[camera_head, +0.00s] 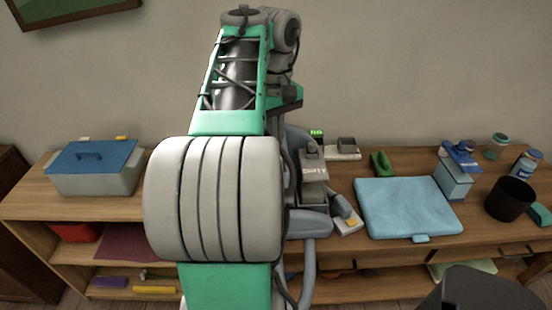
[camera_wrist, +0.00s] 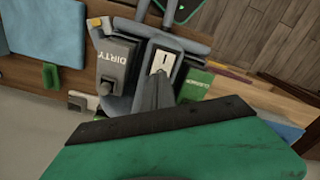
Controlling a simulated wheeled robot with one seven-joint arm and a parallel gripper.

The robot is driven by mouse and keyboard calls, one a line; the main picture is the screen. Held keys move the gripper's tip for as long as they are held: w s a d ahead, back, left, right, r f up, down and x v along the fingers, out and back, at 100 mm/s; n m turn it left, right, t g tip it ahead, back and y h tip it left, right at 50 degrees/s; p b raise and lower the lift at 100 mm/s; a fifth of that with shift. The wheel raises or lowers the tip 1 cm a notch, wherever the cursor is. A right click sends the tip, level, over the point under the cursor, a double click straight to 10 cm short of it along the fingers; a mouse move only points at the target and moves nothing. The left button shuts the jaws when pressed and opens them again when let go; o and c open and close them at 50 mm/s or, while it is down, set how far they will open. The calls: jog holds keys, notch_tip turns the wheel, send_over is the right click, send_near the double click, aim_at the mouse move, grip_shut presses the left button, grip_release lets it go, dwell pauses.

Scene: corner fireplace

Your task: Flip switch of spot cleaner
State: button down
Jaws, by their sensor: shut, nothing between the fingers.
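The spot cleaner (camera_head: 314,182) stands on the wooden table, partly hidden behind my arm in the head view. In the wrist view its grey tank marked "DIRTY" (camera_wrist: 120,65) is left of centre. Right of the tank, the white switch (camera_wrist: 161,61) with a dark line on it sits in a dark panel. My gripper (camera_wrist: 160,80) is shut and empty, its narrow dark tips just below the switch in the picture. I cannot tell whether the tips touch the switch. My gripper is hidden in the head view.
A grey box with a blue lid (camera_head: 95,165) stands at the left. The wall is close behind the table.

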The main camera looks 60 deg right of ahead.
jog(key=shift+f+b, duration=1.05)
dwell(0.4)
jog(key=shift+r, duration=0.1)
notch_tip(320, 180, up, 7)
jog(key=p, duration=0.7)
